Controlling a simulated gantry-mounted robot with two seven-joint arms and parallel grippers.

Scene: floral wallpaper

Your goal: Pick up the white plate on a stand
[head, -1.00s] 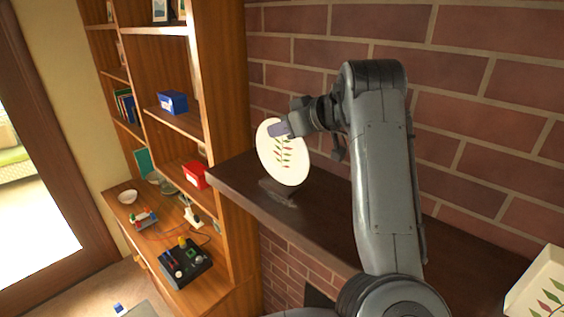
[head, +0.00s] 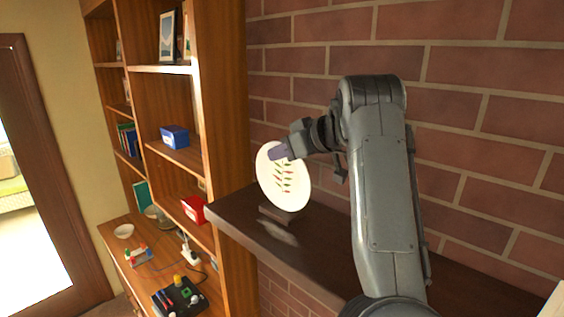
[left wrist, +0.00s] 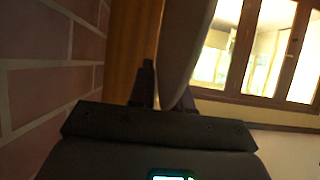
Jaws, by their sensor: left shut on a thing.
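The white plate (head: 275,195) has a red and green leaf pattern and stands tilted on a small dark stand (head: 277,216). It is over the left end of the dark mantel shelf (head: 330,262). A pale patch like a reflection shows on the shelf under the stand; the stand looks slightly above the shelf. My left gripper (head: 280,151) is shut on the plate's upper rim. In the left wrist view the plate (left wrist: 184,45) shows edge-on as a grey band at the fingers (left wrist: 163,98). My right gripper is not in view.
A brick wall (head: 450,130) rises close behind the shelf. A wooden bookcase (head: 225,120) stands to the left, with a blue box (head: 175,136), a red box (head: 193,209) and desk items. A pale object (head: 554,303) shows at the lower right edge.

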